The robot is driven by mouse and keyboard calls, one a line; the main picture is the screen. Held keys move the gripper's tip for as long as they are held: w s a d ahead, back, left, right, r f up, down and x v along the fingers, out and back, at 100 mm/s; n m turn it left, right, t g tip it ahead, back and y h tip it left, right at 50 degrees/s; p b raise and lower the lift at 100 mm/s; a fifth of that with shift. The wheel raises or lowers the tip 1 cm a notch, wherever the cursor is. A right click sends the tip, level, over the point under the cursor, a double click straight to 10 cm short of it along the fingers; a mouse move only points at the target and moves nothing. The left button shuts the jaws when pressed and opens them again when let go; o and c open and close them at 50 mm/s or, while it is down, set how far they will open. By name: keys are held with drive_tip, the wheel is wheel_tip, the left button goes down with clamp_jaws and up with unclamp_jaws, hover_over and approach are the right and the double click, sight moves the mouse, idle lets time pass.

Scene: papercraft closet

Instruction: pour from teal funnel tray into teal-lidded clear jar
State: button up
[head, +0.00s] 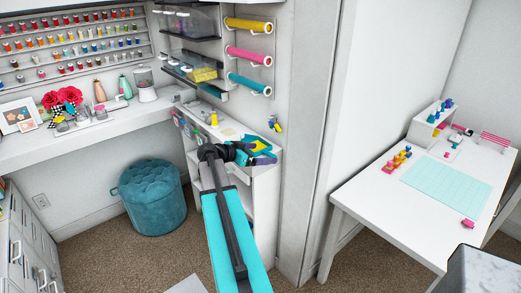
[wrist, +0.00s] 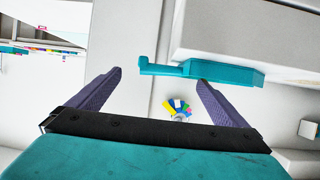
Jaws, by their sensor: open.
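A teal tray with a narrow end (wrist: 225,76) is in the upper middle of the wrist view, against a white surface. Its narrow left end reaches between my finger lines. My gripper (wrist: 159,76) is open, its two purple fingers apart, with nothing clearly held; I cannot tell whether a finger touches the tray. In the head view my gripper (head: 228,152) is a dark shape at the white shelf unit, its fingers not clear. Teal and yellow pieces there (head: 262,146) probably include the tray. I cannot make out a teal-lidded clear jar for certain.
The white shelf unit (head: 266,184) holds small items on top. A counter (head: 70,143) with bottles and flowers is at left, a teal ottoman (head: 150,196) below it. A white desk (head: 378,205) stands at right. Carpet between is open.

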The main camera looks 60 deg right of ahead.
sight(269, 152)
drive_tip(key=shift+r+p+x, duration=0.2)
drive_tip(key=shift+p+x, duration=0.75)
drive_tip(key=shift+x, duration=0.15)
drive_tip(key=shift+p+x, duration=0.65)
drive_tip(key=shift+x, duration=0.95)
drive_tip(key=shift+f, duration=0.1)
drive_tip(key=c, duration=1.1)
drive_tip(key=shift+c, duration=0.2)
